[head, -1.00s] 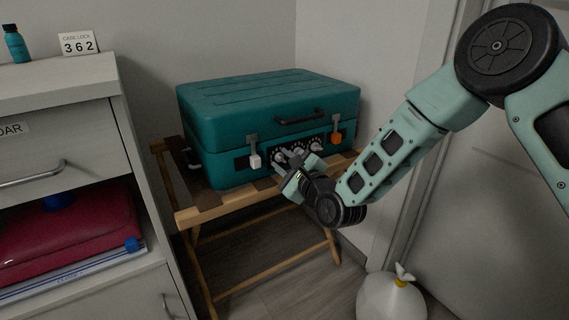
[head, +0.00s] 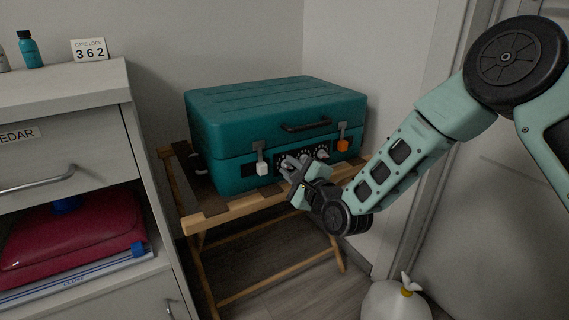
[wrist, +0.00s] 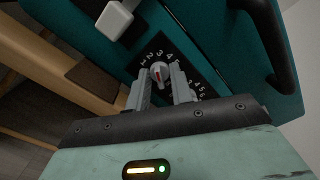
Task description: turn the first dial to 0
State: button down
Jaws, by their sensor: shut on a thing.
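A teal case (head: 270,125) lies shut on a wooden rack, its lock panel facing me. The first dial (wrist: 158,74) is a pale knob with a red pointer mark on a black, numbered plate. In the head view my gripper (head: 291,165) covers the left part of the dial panel (head: 318,153).
A white latch (wrist: 115,20) is close to the fingers, and an orange latch (head: 342,145) is farther right. The case handle (head: 306,126) juts out above the panel. A card reading 362 (head: 90,50) stands on the cabinet. A white bag (head: 395,302) sits on the floor.

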jog(key=n, duration=0.4)
jog(key=shift+n, duration=0.3)
jog(key=n, duration=0.3)
jog(key=shift+n, duration=0.3)
jog(key=n, duration=0.3)
jog(key=shift+n, duration=0.3)
jog(key=shift+s+f+n, duration=0.1)
jog(key=shift+n, duration=1.7)
jog(key=c, duration=1.6)
grip_release()
jog(key=p+v, duration=0.3)
jog(key=v, duration=1.1)
jog(key=shift+s+d, duration=0.1)
